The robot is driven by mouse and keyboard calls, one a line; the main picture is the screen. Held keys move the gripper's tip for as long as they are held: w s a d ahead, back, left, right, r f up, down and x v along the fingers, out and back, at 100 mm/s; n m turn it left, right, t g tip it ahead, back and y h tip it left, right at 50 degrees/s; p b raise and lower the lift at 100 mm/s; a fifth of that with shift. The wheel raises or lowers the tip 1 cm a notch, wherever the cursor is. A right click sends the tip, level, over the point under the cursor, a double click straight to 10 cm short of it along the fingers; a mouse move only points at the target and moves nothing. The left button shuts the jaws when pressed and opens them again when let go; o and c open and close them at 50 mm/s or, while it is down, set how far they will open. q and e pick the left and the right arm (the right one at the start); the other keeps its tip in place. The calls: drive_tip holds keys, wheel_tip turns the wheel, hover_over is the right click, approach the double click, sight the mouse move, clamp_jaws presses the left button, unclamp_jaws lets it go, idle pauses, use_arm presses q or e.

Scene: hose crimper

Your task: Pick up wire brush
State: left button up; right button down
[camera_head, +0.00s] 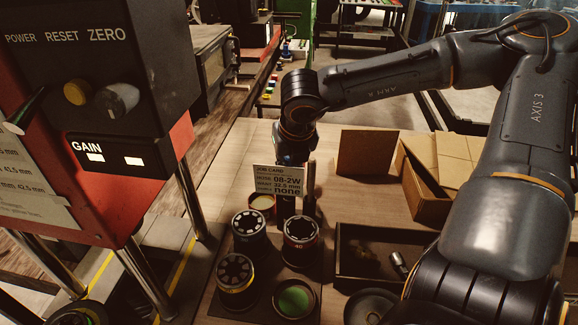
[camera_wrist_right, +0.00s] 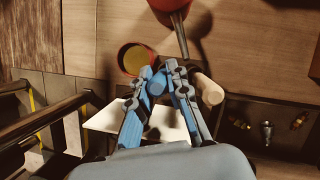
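My right gripper (camera_wrist_right: 167,76) has blue fingers. In the wrist view their tips lie close together, with no object clearly between them; in the head view the gripper is partly hidden behind the job card. A pale wooden handle (camera_wrist_right: 207,90) stands just right of the fingertips, outside the fingers. In the head view an upright brown handle (camera_head: 311,178) stands right beside the gripper. It may be the wire brush, but no bristles are clear. A red piece with a thin rod (camera_wrist_right: 180,30) is beyond the fingers. My left gripper is not in view.
A job card (camera_head: 278,180) stands before the gripper. Several dark round die sets (camera_head: 249,222) and a small tin (camera_head: 262,202) are close by. A dark tray (camera_head: 345,277) and open cardboard box (camera_head: 428,205) lie right. The red and black machine (camera_head: 150,60) is left.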

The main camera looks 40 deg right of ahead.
drive_tip(key=shift+r, duration=0.1)
idle(0.3)
drive_tip(key=shift+w+r, duration=0.1)
drive_tip(key=shift+r, duration=0.45)
wheel_tip(320, 180, up, 25)
drive_tip(key=p, duration=0.2)
drive_tip(key=shift+r, duration=0.15)
idle(0.3)
